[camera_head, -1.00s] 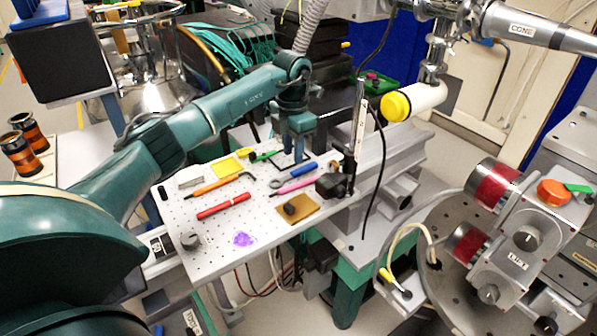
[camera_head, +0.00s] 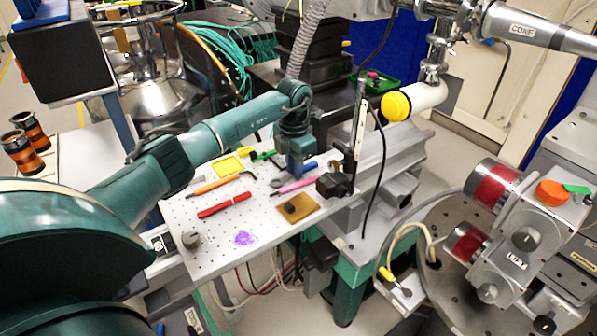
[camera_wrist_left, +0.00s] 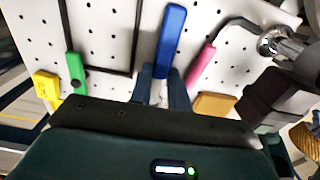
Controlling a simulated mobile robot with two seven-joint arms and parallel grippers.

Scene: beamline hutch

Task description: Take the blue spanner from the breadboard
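The blue spanner (camera_head: 312,164) lies on the perforated white breadboard (camera_head: 205,255), near its far right part. Only part of its blue handle shows past my left gripper; a small grey ring end (camera_head: 276,182) shows on the other side. In the left wrist view the blue handle (camera_wrist_left: 171,38) runs down toward the fingers. My left gripper (camera_head: 295,176) is low over the spanner, pointing down. Its two fingers (camera_wrist_left: 162,92) stand apart on either side of the handle's near end. Contact with the handle cannot be made out. My right gripper is not in view.
A pink-handled tool (camera_wrist_left: 202,66) lies close beside the spanner, a green-handled one (camera_wrist_left: 75,70) on the other side. A red tool (camera_head: 224,206), an orange tool (camera_head: 215,185) and a brown block (camera_head: 308,207) are also on the board. A dark post mount (camera_head: 333,186) stands close right.

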